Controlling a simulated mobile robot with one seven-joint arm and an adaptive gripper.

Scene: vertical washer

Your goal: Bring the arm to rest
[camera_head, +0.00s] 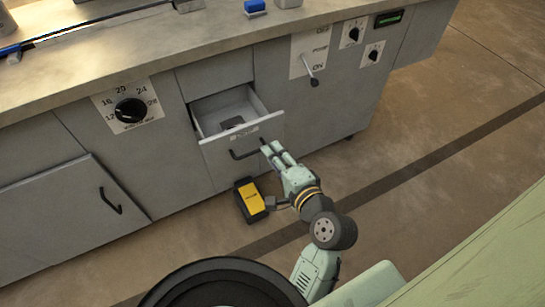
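My gripper (272,147) is at the right end of the front of an open drawer (225,115). Its two pale green fingers point up and left toward the drawer's dark bar handle (243,155). The fingertips are beside or at the handle's right end; I cannot tell whether they touch it. The gap between the fingers is too small to judge clearly. My arm (318,215) reaches up from the bottom of the view, bent at the wrist. The drawer is pulled out and holds a small dark flat item (232,123).
A grey cabinet with a worktop (130,55) runs across the back. It carries a large dial (130,110), a lever switch (313,75) and small knobs (373,55). A yellow-black box (250,199) is below the drawer. Floor at right is clear.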

